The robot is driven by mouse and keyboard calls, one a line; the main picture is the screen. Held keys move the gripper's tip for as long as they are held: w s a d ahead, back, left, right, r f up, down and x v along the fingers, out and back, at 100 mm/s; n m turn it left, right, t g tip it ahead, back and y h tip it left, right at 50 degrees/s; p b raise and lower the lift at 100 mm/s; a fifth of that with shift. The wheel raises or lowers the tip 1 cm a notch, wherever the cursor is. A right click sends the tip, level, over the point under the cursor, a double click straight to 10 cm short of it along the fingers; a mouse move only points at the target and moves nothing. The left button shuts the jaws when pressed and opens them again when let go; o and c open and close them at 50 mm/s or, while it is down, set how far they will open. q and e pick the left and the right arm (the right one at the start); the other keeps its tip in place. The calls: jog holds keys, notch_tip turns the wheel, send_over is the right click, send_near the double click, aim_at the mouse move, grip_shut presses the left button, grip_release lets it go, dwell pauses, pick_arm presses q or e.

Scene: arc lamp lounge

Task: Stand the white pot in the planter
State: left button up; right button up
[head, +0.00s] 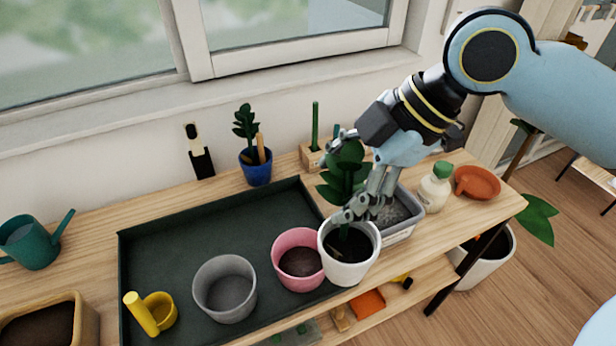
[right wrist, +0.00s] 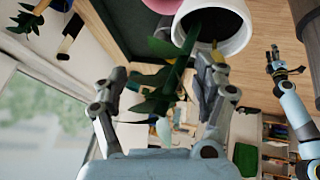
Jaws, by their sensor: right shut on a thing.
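The white pot (head: 347,270) holds dark soil and a leafy green plant (head: 345,175). My right gripper (head: 345,182) is around the plant just above the pot, with a lower finger close to the rim. In the right wrist view the plant passes between the fingers (right wrist: 162,80), and the white pot (right wrist: 240,35) is beyond them. I cannot tell whether the pot's base touches anything. A grey round pot (head: 225,312), empty-looking, stands on the dark tray and may be the planter. What seems to be my left gripper (right wrist: 280,62) shows small in the right wrist view.
A pink pot (head: 297,285) stands right beside the white pot. The dark tray (head: 175,240) has free room behind the pots. A grey gravel tub (head: 400,232), white bottle (head: 435,190) and terracotta dish (head: 478,183) are right.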

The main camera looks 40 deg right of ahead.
jog(key=w+a+f+p, duration=0.1)
jog(key=w+f, duration=0.4)
jog(key=w, duration=0.4)
jog(key=shift+w+a+f, duration=0.2)
jog(key=shift+w+f, duration=0.05)
notch_tip(320, 180, down, 4)
jog(key=shift+r+p, duration=0.1)
jog(key=shift+p, duration=0.3)
jog(key=shift+f, duration=0.2)
jog(key=shift+f+b, duration=0.35)
jog(key=shift+f, duration=0.3)
jog(key=o, duration=1.8)
